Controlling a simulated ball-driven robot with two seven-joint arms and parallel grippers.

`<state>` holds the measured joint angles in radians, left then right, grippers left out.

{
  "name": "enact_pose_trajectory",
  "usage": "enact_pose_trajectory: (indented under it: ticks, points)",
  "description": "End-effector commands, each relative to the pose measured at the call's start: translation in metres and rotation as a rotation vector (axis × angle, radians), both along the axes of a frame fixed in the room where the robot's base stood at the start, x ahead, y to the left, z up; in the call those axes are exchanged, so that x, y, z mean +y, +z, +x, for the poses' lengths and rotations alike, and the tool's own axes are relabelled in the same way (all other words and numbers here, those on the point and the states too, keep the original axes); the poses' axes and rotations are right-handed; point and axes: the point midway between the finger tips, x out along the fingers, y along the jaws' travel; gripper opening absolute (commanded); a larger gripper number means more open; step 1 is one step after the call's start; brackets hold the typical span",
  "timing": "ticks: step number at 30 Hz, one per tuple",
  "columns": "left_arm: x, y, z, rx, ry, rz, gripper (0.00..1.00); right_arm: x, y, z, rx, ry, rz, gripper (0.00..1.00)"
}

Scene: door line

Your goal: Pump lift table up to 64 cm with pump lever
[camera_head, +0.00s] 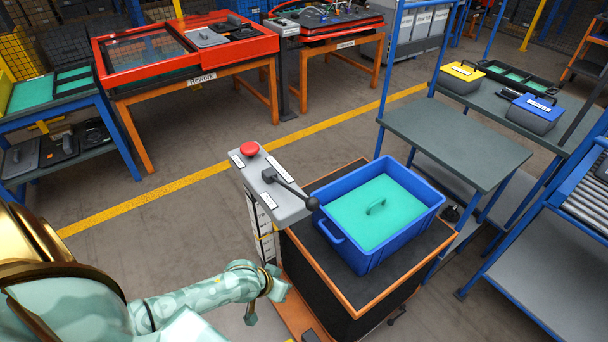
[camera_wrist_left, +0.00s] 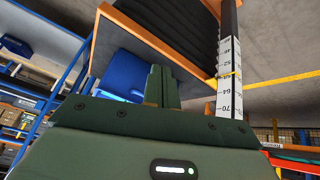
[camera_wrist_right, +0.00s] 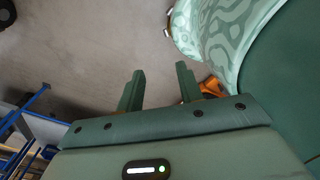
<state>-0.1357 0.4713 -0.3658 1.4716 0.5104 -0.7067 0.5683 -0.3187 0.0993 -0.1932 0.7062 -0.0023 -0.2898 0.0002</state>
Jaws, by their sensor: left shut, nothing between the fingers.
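The lift table (camera_head: 398,276) has an orange-edged top over black bellows. A grey control head (camera_head: 272,192) beside it carries the pump lever (camera_head: 290,189), which slants down right to a black knob (camera_head: 312,204). A scale (camera_head: 260,230) runs below; the left wrist view shows it upside down (camera_wrist_left: 229,90), with a yellow marker (camera_wrist_left: 229,74) near 58, short of 64. A blue crate (camera_head: 366,262) stands on the table. My left gripper (camera_wrist_left: 162,86) is shut and empty, below the control head and apart from the lever. My right gripper (camera_wrist_right: 160,88) is open and empty, over bare floor.
A grey workbench (camera_head: 455,145) with a blue frame stands close behind the table to the right. A red-topped rework table (camera_head: 190,60) stands at the back left. A yellow line (camera_head: 140,204) crosses open floor left of the control head.

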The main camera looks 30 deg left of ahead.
Motion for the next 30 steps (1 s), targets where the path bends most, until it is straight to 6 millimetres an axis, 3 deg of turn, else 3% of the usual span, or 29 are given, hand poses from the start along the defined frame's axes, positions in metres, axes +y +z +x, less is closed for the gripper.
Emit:
enact_pose_trajectory:
  ticks: [1, 6, 12, 14, 15, 21, 25, 30]
  points:
    - [-0.003, 0.053, 0.012, -0.027, 0.004, -0.022, 0.00, 0.001, 0.036, 0.003, -0.009, -0.003, 0.003, 0.36]
    - [-0.021, 0.168, 0.038, -0.071, 0.021, -0.121, 0.00, 0.004, 0.099, 0.004, -0.021, -0.014, 0.010, 0.36]
    - [-0.044, 0.287, 0.052, -0.086, 0.020, -0.227, 0.00, 0.008, 0.165, 0.002, -0.024, -0.025, 0.020, 0.36]
    - [-0.051, 0.319, 0.053, -0.084, 0.017, -0.256, 0.00, 0.009, 0.183, 0.001, -0.023, -0.027, 0.022, 0.36]
    - [-0.037, 0.332, 0.066, -0.066, 0.089, -0.317, 0.00, 0.010, 0.188, 0.000, -0.023, -0.029, 0.023, 0.36]
    - [0.004, 0.384, 0.100, 0.014, 0.392, -0.581, 0.00, 0.011, 0.210, -0.001, -0.023, -0.034, 0.027, 0.36]
    - [0.016, 0.396, 0.108, 0.034, 0.479, -0.649, 0.00, 0.011, 0.214, -0.002, -0.023, -0.035, 0.027, 0.36]
    - [0.019, 0.398, 0.110, 0.038, 0.501, -0.667, 0.00, 0.011, 0.213, -0.002, -0.023, -0.036, 0.027, 0.36]
